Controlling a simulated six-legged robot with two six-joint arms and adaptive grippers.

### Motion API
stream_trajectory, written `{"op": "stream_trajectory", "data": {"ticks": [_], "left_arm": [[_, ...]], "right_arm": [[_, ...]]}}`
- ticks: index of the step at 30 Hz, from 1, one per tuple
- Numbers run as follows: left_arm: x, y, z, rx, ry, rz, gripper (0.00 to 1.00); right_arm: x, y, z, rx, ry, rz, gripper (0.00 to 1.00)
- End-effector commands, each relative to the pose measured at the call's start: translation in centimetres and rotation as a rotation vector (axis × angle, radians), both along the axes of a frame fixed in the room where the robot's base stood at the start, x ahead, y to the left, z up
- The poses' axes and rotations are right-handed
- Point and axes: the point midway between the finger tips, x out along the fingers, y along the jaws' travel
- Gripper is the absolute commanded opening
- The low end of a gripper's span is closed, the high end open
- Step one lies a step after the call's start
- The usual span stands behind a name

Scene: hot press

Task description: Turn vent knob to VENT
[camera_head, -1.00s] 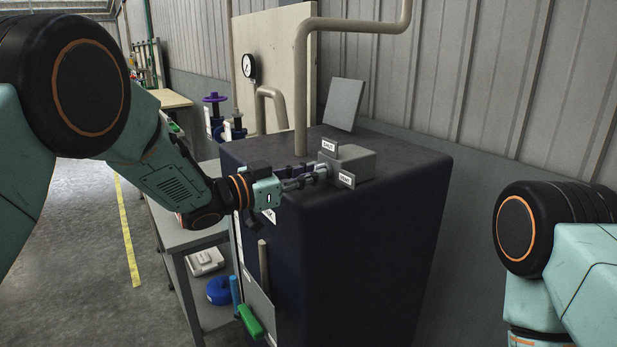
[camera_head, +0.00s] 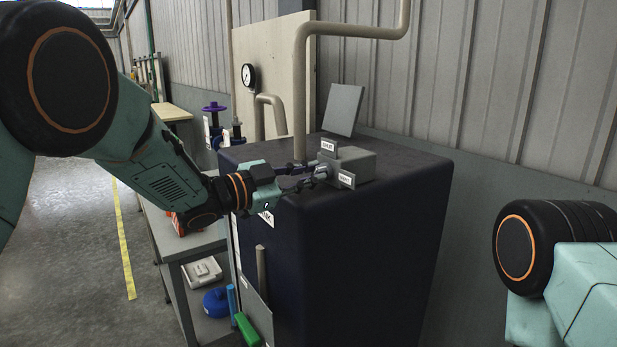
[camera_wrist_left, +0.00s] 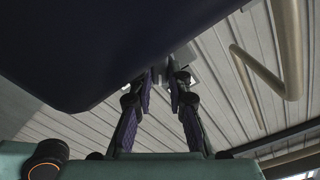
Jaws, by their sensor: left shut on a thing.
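The vent knob (camera_head: 321,173) is a small grey piece on the left face of a grey block (camera_head: 354,161) on top of the dark cabinet. A SHUT label (camera_head: 328,146) stands above the knob and a VENT label (camera_head: 346,179) is to its lower right. My left gripper (camera_head: 311,175) reaches in from the left and is shut on the knob, with its fingers on either side. The left wrist view shows both fingers (camera_wrist_left: 168,76) close around a small pale part, mostly hidden. My right gripper is out of view; only part of that arm shows at the right.
The dark cabinet (camera_head: 370,255) fills the middle. A pipe (camera_head: 300,95) rises behind the block, and a grey plate (camera_head: 343,109) leans at the back. A grey side table (camera_head: 190,245) holds a white device and a blue round item on its lower shelf.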

Motion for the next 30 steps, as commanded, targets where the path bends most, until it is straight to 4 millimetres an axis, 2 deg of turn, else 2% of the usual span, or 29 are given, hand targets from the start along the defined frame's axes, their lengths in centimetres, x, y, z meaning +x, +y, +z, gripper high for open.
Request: {"op": "stream_trajectory", "data": {"ticks": [8, 9, 17, 26, 30], "left_arm": [[0.0, 0.0, -0.1, 0.002, 0.003, 0.0, 0.0], [0.0, 0.0, -0.1, 0.002, 0.003, 0.0, 0.18], [0.0, 0.0, -0.1, 0.001, 0.002, 0.0, 0.4], [-0.1, 0.1, 0.0, 0.0, 0.001, 0.001, 0.4], [-0.8, 1.3, 0.1, -0.002, 0.002, 0.004, 0.4]], "right_arm": [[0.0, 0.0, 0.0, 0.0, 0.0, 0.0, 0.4], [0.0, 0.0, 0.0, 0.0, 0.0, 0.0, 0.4], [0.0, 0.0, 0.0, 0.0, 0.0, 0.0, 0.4], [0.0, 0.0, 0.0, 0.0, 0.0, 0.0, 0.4], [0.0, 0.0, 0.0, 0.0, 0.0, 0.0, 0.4]]}}
